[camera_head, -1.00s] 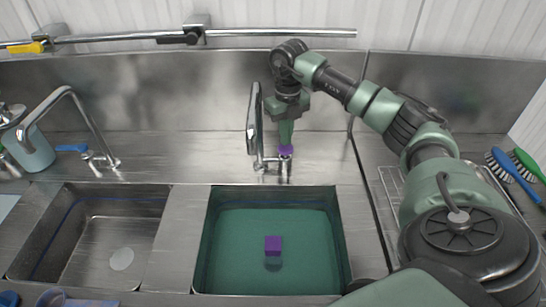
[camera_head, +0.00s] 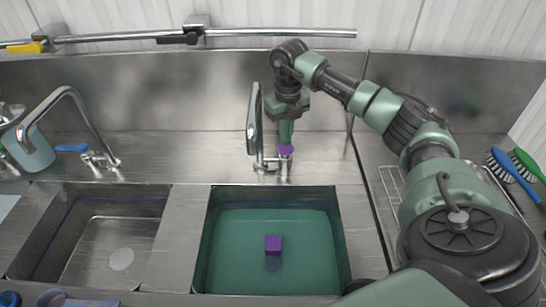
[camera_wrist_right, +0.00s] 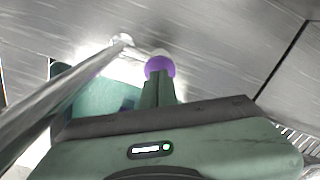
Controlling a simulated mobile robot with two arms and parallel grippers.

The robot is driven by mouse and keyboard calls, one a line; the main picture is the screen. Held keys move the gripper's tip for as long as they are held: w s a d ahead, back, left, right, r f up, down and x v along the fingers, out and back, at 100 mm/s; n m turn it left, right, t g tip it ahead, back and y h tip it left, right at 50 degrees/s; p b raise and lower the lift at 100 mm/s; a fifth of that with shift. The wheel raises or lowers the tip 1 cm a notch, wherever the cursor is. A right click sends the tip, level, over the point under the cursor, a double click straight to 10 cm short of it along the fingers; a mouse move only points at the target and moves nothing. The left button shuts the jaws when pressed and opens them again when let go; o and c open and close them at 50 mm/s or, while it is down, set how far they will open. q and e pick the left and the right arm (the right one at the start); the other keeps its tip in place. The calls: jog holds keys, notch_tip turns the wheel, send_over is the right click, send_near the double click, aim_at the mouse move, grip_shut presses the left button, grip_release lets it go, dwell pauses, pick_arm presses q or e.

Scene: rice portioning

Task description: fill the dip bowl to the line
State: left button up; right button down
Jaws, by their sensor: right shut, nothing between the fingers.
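The right sink bowl (camera_head: 199,262) holds teal-green liquid (camera_head: 310,265) with a flat surface below the rim. A purple cube (camera_head: 273,245) shows in the middle of it. A steel tap (camera_head: 254,120) stands behind this bowl; I see no clear stream from its spout. A purple knob (camera_head: 286,150) sits at the tap's base, and it also shows in the right wrist view (camera_wrist_right: 160,65). My right gripper (camera_head: 286,143) is shut and empty, its fingertips at the knob; I cannot tell whether they touch. My left gripper is out of view.
The left sink bowl (camera_head: 150,240) looks empty, with a blue line on its wall. A second tap (camera_head: 85,120) with a blue handle (camera_head: 72,148) stands behind it. Brushes (camera_head: 510,165) lie at the far right. A rail (camera_head: 280,33) runs along the wall.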

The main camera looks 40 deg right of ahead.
aim_at(286, 148)
jog(key=shift+s+f+b, duration=0.1)
jog(key=shift+f+b, duration=0.65)
jog(key=shift+f, duration=0.8)
dwell(2.6)
jog(key=shift+r+p, duration=0.35)
jog(key=shift+r, duration=0.05)
dwell(3.5)
